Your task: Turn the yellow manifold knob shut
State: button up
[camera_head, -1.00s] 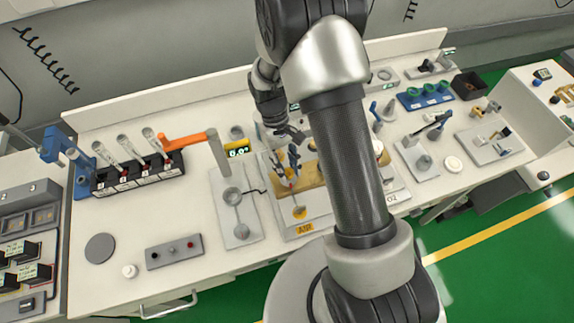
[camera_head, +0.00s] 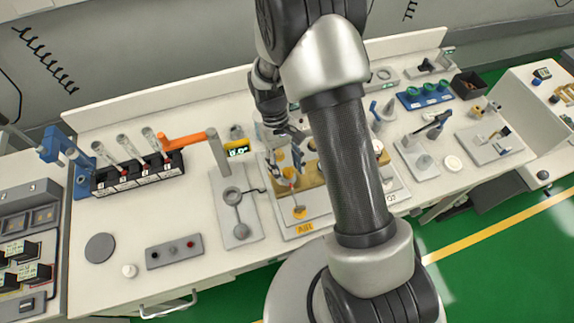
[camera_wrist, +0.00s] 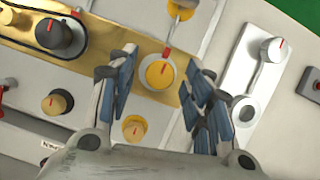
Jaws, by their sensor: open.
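The yellow manifold knob (camera_wrist: 159,74) sits on the brass manifold bar (camera_wrist: 108,48). A red pointer on it points to the top of the wrist view. My gripper (camera_wrist: 161,64) is open, with one blue-padded finger on each side of the knob. I see gaps between the knob and both fingers in this view. In the head view my gripper (camera_head: 288,168) is over the brass bar near the AIR label, and its fingers partly hide the knob. Height above the knob is hard to judge.
Other yellow fittings (camera_wrist: 133,128) and a black-and-brass knob (camera_wrist: 57,102) stand close by. A grey plate with a red-marked knob (camera_wrist: 272,50) lies to the right. In the head view, a grey plate with an upright post (camera_head: 219,152) stands left of my gripper.

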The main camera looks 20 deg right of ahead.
jog(key=shift+r, duration=0.1)
jog(key=v, duration=1.2)
jog(key=shift+a, duration=0.1)
jog(key=s+r+t+b, duration=0.1)
jog(key=s+r+t, duration=0.1)
jog(key=s+r, duration=0.4)
jog(key=s+r+t, duration=0.3)
jog(key=r, duration=0.5)
jog(key=s+r+m+t+b, duration=0.1)
jog(key=s+t, duration=0.3)
jog(key=s, duration=0.7)
jog(key=shift+s+d+m+y, duration=0.3)
jog(key=shift+s+d+m, duration=0.05)
jog(key=shift+m, duration=0.05)
